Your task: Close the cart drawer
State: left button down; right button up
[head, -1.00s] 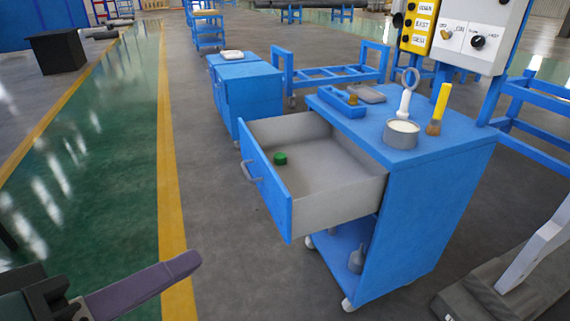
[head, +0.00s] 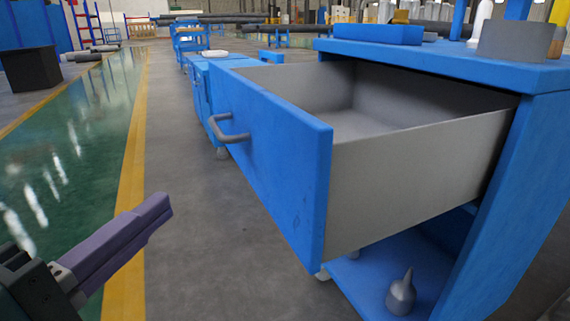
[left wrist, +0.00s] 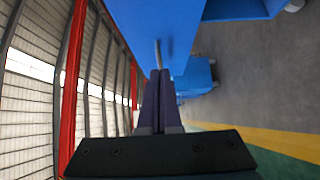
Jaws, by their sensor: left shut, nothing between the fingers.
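The cart drawer (head: 270,150) is pulled well out of the blue cart (head: 530,180) and stands open. Its blue front faces left and carries a grey bar handle (head: 228,130). My left gripper (head: 158,208) is shut and empty, to the left of the drawer front and apart from it in the head view. In the left wrist view the closed purple fingers (left wrist: 160,80) point toward the handle (left wrist: 158,52) and the blue drawer front (left wrist: 150,20); whether they touch cannot be told. My right gripper is not in view.
A blue tray (head: 378,33) and a grey can (head: 515,42) stand on the cart top. A grey oil can (head: 401,294) is on the lower shelf. Another blue cabinet (head: 200,85) stands behind the drawer. Grey floor left of the drawer is clear.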

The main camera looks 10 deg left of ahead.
pick_arm(q)
jog(key=b, duration=0.2)
send_near(257, 148)
jog(key=w+a, duration=0.2)
jog(key=w, duration=0.1)
jog(key=w+d, duration=0.2)
jog(key=shift+d+f, duration=0.1)
jog(key=shift+d, duration=0.2)
jog(key=shift+w+d+b, duration=0.2)
jog(key=shift+d+b, duration=0.1)
jog(key=shift+d, duration=0.05)
jog(key=shift+w, duration=0.15)
